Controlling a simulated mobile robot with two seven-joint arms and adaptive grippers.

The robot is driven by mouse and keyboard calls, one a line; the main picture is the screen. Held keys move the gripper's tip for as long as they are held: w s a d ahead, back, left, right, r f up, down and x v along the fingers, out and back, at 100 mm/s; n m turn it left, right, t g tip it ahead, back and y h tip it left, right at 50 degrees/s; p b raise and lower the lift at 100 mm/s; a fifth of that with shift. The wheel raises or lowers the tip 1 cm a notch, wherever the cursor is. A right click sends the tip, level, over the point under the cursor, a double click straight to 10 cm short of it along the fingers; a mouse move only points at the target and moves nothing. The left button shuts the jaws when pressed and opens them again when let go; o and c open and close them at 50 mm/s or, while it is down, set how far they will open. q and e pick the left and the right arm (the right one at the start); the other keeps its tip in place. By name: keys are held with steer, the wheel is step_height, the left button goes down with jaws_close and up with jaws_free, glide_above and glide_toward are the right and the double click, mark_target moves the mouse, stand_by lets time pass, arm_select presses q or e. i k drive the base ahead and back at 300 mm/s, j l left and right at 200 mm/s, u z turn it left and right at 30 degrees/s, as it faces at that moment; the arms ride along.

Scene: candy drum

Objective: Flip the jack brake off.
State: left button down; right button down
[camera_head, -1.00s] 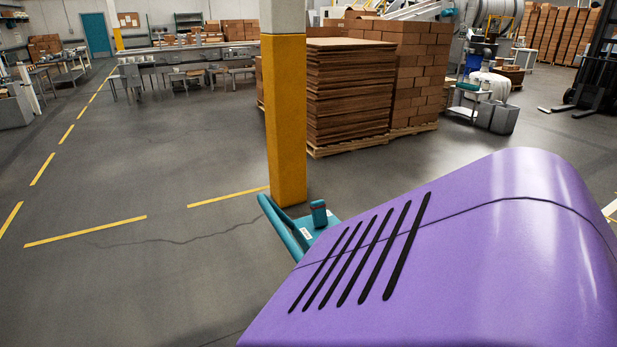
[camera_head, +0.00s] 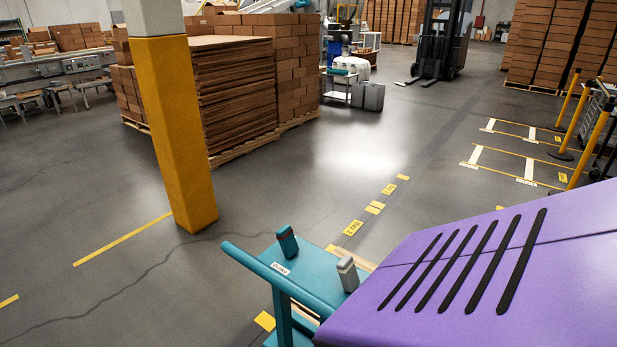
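A teal metal frame (camera_head: 262,274) stands low in front of me in the head view, with a curved tubular handle and a small white label that I cannot read clearly. A short teal upright piece with a dark top (camera_head: 287,241) stands on its flat top. A short grey upright piece (camera_head: 347,274) stands to the right of it, close to the purple hood. I cannot tell which of these, if either, is the jack brake. Its lower part is partly cut off by the picture edge and the hood. Neither of my grippers is in view.
A large purple hood with black slots (camera_head: 500,265) fills the lower right. A yellow pillar (camera_head: 174,130) stands behind the teal frame. Pallets of brown board (camera_head: 235,95) stand farther back, with a forklift (camera_head: 440,45) beyond. Open grey floor lies left and behind.

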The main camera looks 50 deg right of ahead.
mark_target(285, 237)
steer(key=i+l+z, duration=0.1)
steer(key=z, duration=0.3)
steer(key=i+z, duration=0.5)
steer(key=z, duration=0.25)
steer(key=i+j+z, duration=0.1)
steer(key=z, duration=0.3)
steer(key=i+z, duration=0.3)
